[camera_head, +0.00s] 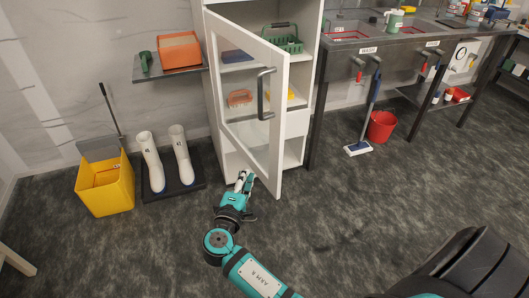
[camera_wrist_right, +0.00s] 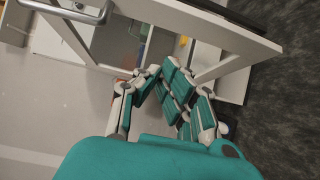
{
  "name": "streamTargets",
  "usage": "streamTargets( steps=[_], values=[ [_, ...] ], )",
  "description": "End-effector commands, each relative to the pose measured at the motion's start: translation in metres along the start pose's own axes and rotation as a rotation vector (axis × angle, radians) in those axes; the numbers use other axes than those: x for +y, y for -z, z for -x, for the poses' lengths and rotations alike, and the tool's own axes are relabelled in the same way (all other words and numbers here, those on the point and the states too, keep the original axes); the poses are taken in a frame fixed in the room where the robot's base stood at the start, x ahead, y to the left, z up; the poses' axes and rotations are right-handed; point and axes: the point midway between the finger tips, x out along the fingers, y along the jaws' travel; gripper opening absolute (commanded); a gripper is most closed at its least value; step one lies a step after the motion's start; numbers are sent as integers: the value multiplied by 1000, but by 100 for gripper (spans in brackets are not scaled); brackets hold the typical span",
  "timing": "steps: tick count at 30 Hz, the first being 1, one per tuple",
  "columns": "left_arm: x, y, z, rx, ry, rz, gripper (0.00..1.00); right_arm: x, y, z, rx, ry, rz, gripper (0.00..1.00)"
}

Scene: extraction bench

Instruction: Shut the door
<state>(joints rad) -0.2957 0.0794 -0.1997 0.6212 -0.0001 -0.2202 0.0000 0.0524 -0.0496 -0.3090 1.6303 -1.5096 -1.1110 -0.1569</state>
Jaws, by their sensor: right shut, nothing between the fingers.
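The cabinet door (camera_head: 275,148) is a white frame with a clear pane and a grey bar handle (camera_head: 263,94). It stands open, swung out from the white cabinet (camera_head: 214,75). In the right wrist view the door frame (camera_wrist_right: 222,30) crosses the top, with the handle (camera_wrist_right: 68,10) at upper left. My right gripper (camera_head: 246,178) is low at the door's bottom edge, beside the frame and away from the handle. Its fingers (camera_wrist_right: 150,75) are shut and hold nothing; whether they touch the door I cannot tell. My left gripper is out of view.
A green basket (camera_head: 283,40) and orange box (camera_head: 240,97) are inside the cabinet. White boots (camera_head: 151,165) on a dark tray and a yellow bucket (camera_head: 105,190) stand left. A mop (camera_head: 358,148) and red bucket (camera_head: 381,127) stand right. The floor in front is clear.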

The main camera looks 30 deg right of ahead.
Motion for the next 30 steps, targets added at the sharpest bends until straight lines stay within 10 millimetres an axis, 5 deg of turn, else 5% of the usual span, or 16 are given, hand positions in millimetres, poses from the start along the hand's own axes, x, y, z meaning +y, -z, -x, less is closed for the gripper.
streamTargets(
  steps=[5, 18, 30],
  values=[
    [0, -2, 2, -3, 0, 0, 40, 14, -2, -13, -18, -33, -4, 0],
    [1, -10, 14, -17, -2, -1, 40, 16, -4, -102, -16, -29, -3, 0],
    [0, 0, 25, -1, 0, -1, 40, 15, -32, -128, -15, -27, -4, 0]
  ],
)
